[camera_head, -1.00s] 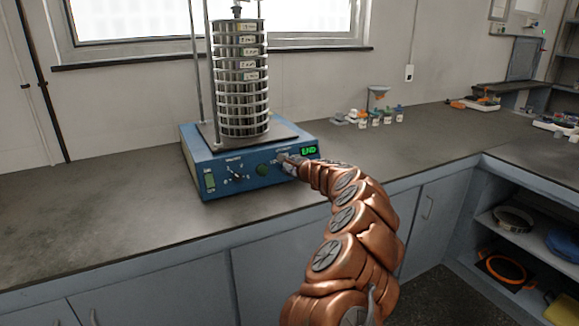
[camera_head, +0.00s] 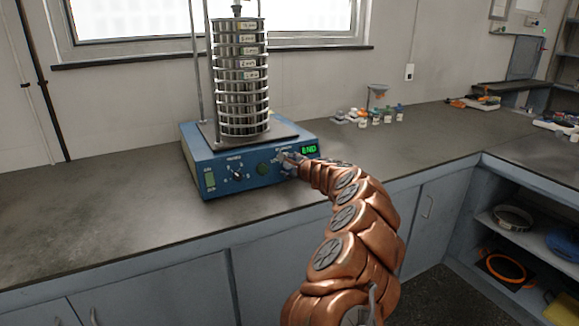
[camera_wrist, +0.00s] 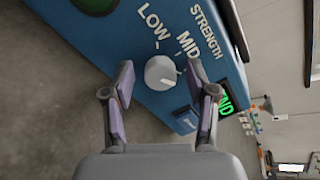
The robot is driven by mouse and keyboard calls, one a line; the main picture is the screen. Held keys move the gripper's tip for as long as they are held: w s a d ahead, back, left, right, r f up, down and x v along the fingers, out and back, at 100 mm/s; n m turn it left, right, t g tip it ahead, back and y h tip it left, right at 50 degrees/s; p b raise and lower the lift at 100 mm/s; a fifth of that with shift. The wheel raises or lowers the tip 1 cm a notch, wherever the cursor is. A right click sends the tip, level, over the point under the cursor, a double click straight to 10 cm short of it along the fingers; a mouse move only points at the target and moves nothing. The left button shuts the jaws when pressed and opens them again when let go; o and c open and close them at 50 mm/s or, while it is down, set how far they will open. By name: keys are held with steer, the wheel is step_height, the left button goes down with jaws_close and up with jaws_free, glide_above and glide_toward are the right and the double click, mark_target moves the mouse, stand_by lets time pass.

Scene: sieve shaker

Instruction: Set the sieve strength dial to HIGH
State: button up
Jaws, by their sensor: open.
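The strength dial (camera_wrist: 161,72) is a round light-grey knob on the blue front panel (camera_wrist: 110,42) of the sieve shaker. LOW, MID and STRENGTH are readable around it in the wrist view; no HIGH label shows there. A pale mark on the knob faces the lower right of the picture, away from LOW. My gripper (camera_wrist: 160,68) is open, with one fingertip on each side of the dial; I cannot tell whether either touches it. In the head view my gripper (camera_head: 289,158) is at the right part of the panel and hides the dial.
A tall sieve stack (camera_head: 241,85) stands on the shaker. The panel also has another dial (camera_head: 238,174), a green round button (camera_head: 262,169) and a green display (camera_head: 310,149) reading END. Small bottles (camera_head: 375,118) stand farther right; the counter front is clear.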

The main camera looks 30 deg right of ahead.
steer(key=v, duration=1.1)
steer(key=shift+s+r, duration=0.2)
steer(key=shift+s, duration=0.2)
stand_by(0.3)
